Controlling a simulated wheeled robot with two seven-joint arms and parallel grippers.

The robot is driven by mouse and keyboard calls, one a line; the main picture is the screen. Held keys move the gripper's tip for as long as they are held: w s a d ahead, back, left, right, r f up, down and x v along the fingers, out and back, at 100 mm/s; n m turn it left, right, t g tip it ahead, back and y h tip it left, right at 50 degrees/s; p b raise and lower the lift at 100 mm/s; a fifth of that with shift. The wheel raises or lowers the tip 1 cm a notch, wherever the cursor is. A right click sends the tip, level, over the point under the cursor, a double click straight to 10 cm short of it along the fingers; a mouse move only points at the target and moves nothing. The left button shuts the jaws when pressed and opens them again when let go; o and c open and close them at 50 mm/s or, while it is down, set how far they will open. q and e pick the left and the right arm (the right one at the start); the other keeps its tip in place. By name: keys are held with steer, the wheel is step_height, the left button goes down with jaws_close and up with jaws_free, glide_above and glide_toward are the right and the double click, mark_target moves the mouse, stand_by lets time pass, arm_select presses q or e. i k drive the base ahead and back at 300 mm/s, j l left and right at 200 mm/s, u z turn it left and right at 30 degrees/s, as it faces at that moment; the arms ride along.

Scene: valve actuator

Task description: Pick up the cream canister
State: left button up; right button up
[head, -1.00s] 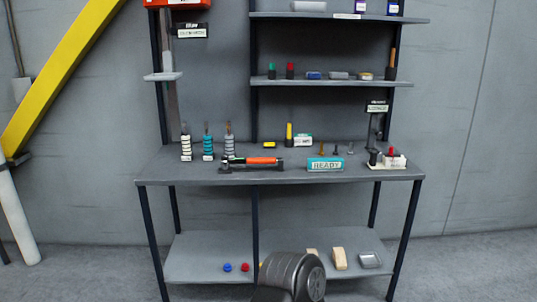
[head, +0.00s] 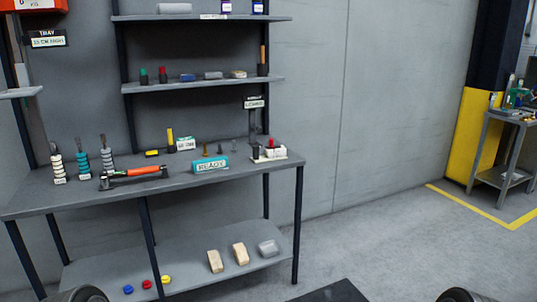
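I cannot make out a cream canister in the head view. The cream-coloured things I see are two blocks on the bench's lower shelf, a left block (head: 215,261) and a right block (head: 240,254), and a stack of cream rings (head: 57,165) at the left of the bench top. None is clearly a canister. Dark rounded parts of my own arms show at the bottom left and bottom right edges. Neither gripper's fingers are in view.
The grey bench (head: 235,185) carries an orange-handled tool (head: 135,174), a teal READY box (head: 210,164) and a white block with a red top (head: 270,149). Shelves (head: 205,86) rise behind. Open floor (head: 390,240) lies right, before a second bench (head: 510,120) and yellow pillar (head: 466,135).

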mark_target(280, 153)
steer(key=i+l+z, duration=0.1)
steer(key=i+l, duration=0.45)
steer(key=i, duration=0.25)
steer(key=i+l+z, duration=0.15)
steer(key=i, duration=0.25)
steer(key=i+l, duration=0.35)
steer(key=i+l+z, duration=0.15)
steer(key=i, duration=0.35)
